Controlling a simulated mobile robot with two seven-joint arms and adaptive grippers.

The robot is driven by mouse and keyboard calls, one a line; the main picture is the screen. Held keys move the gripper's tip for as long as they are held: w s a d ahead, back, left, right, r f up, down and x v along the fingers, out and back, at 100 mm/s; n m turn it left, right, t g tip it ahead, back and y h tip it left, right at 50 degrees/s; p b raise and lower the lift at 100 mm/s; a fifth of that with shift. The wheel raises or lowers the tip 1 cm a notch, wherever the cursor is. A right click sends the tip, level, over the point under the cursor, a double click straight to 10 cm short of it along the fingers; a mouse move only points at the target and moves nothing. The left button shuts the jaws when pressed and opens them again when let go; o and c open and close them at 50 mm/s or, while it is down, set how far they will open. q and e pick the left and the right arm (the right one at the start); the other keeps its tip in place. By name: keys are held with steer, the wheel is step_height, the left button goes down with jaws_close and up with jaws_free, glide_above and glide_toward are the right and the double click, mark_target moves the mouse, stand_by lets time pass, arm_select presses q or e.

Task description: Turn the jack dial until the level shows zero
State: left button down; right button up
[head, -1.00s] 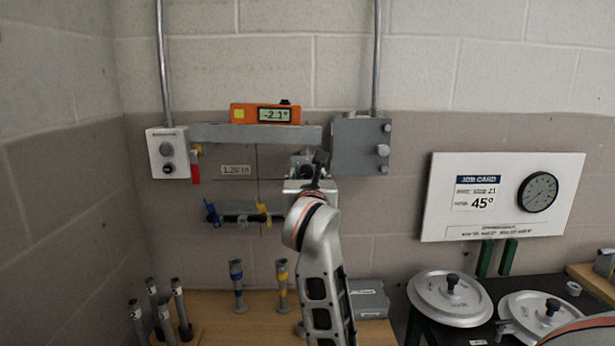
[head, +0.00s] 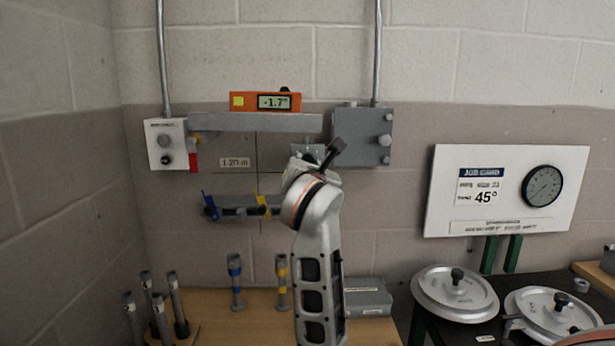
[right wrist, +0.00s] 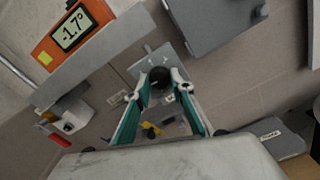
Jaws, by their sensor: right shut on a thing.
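The orange level (head: 265,101) sits on a grey beam (head: 225,122) on the wall, and its display reads -1.7°. It also shows in the right wrist view (right wrist: 75,28), upper left. The jack dial, a dark round knob (right wrist: 160,77), stands on a grey plate under the beam. My right gripper (right wrist: 161,90) is shut on the dial, with its green-sided fingers on either side of it. In the head view my right wrist and hand largely hide the dial. My left gripper is not in view.
A grey box (head: 362,136) is right of the beam, and a white switch box (head: 166,144) is left. Below, a rail with blue and yellow clamps (head: 263,206) is on the wall. Several posts (head: 235,283) stand on the wooden bench. A job card board (head: 507,191) is at right.

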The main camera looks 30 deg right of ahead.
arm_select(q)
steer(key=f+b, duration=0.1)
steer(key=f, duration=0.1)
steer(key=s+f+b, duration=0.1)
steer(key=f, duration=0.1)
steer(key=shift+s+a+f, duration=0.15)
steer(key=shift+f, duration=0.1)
arm_select(e)
steer(key=m, duration=0.2)
steer(key=shift+f+m, duration=0.15)
steer(key=shift+m, duration=0.15)
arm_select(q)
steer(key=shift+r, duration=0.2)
arm_select(e)
steer(key=o, duration=1.1)
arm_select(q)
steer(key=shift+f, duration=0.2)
arm_select(e)
steer(key=shift+r, duration=0.2)
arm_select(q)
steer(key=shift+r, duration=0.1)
arm_select(e)
step_height(320, 180, up, 10)
steer(key=shift+f, duration=0.1)
